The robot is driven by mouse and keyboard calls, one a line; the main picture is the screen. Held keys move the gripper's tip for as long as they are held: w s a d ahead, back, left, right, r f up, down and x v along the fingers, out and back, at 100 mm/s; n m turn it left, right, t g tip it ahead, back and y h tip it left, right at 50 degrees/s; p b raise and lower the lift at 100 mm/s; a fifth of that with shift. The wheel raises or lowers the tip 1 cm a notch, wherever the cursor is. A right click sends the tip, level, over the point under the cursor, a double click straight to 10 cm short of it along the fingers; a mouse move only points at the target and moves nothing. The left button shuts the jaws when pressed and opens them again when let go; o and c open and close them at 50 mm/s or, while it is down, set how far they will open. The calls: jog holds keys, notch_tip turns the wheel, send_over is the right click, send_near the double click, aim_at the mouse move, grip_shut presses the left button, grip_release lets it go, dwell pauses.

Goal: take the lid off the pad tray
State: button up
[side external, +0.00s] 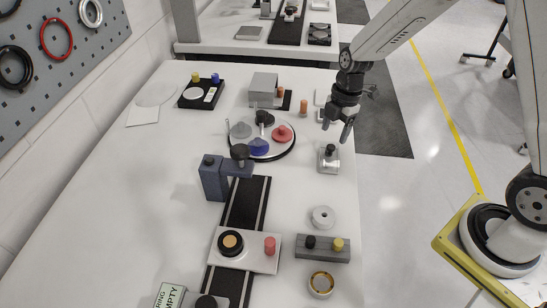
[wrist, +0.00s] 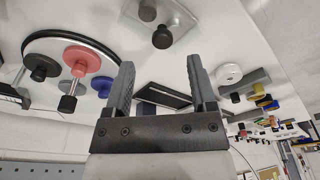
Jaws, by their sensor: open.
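A small silver square tray (side external: 328,168) stands near the table's right edge in the side view. A black knob (side external: 331,149) stands up from its top; I take this to be the lidded pad tray, though the lid's seam is too small to make out. My gripper (side external: 337,128) hangs just above the knob, its two fingers apart and empty. In the wrist view, the silver plate (wrist: 182,18) and black knob (wrist: 162,38) show beyond the fingertips of my gripper (wrist: 161,62). The knob is not between the fingers.
A round black-rimmed dish (side external: 290,146) with coloured knobbed pieces lies left of the tray. A dark blue stand (side external: 212,180) stands at a black track (side external: 240,215). A white ring (side external: 323,218) and a grey block with two knobs (side external: 309,248) are nearer. The table's left side is mostly clear.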

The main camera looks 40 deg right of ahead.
aim_at(331, 146)
jog(key=shift+s+a+f, duration=0.1)
jog(key=shift+a+f, duration=0.05)
jog(key=shift+f, duration=1)
jog(key=shift+a+f, duration=0.15)
jog(key=shift+f, duration=0.95)
grip_shut()
